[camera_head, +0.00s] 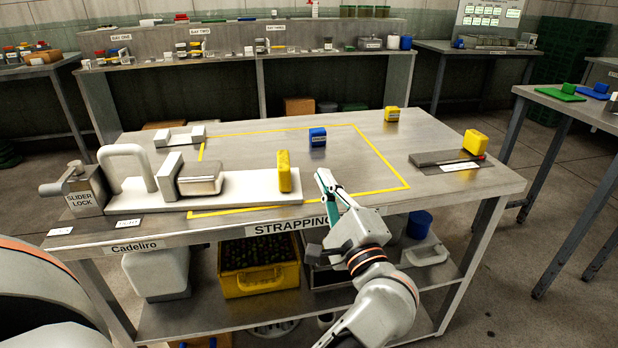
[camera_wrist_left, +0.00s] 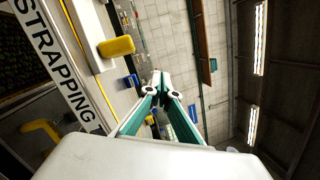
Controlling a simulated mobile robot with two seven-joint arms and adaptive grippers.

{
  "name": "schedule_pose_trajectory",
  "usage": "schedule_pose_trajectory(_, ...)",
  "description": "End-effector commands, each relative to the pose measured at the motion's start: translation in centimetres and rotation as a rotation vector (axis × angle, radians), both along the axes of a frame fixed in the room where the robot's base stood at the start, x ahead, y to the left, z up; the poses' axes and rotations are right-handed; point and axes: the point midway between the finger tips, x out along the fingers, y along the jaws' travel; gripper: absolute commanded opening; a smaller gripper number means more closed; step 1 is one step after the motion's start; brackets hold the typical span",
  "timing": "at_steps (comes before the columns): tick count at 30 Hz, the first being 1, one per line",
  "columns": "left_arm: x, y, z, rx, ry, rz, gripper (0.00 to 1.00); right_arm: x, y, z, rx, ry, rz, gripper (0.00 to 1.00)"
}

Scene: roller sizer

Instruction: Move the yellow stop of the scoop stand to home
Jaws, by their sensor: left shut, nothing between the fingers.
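An upright yellow block (camera_head: 284,171), which looks like the yellow stop, stands near the right end of a long white base (camera_head: 245,196) on the steel table. The base also bears a grey block, a silver box (camera_head: 201,179) and a white arch handle (camera_head: 128,163). My left gripper (camera_head: 325,180) is shut and empty. It is to the right of the yellow block and apart from it, above the front part of the table. In the left wrist view the yellow block (camera_wrist_left: 115,47) lies up and left of the shut fingertips (camera_wrist_left: 160,82). My right gripper is not in view.
A box marked slider lock (camera_head: 84,195) stands at the left end. A blue block (camera_head: 317,137) and a small yellow block (camera_head: 391,114) stand farther back. Another yellow block (camera_head: 476,142) sits by a dark plate (camera_head: 438,158) at the right. Table inside the yellow outline is mostly clear.

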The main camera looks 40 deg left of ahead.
Motion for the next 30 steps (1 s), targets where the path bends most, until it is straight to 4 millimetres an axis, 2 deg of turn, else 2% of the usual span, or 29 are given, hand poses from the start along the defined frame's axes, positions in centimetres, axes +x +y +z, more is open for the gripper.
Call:
schedule_pose_trajectory(1, 0.8, -0.1, -2.1, -0.123, -0.056, -0.015, 0.00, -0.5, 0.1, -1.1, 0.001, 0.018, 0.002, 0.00)
schedule_pose_trajectory(3, 1.5, -0.3, -3.1, -0.268, -0.138, -0.027, 0.00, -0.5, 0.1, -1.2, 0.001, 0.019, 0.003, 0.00)
schedule_pose_trajectory(8, 2.3, -0.7, -4.0, -0.428, -0.231, -0.038, 0.00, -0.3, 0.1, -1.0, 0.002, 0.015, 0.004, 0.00)
schedule_pose_trajectory(14, 3.3, 0.8, -3.8, -0.440, -0.243, -0.037, 0.00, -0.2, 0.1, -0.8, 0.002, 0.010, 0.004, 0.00)
schedule_pose_trajectory(27, 7.8, 7.9, -3.8, -0.434, -0.240, -0.036, 0.00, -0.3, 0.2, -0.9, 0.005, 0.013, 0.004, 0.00)
schedule_pose_trajectory(30, 6.5, 9.0, -3.7, -0.436, -0.241, -0.037, 0.00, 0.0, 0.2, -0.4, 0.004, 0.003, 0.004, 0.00)
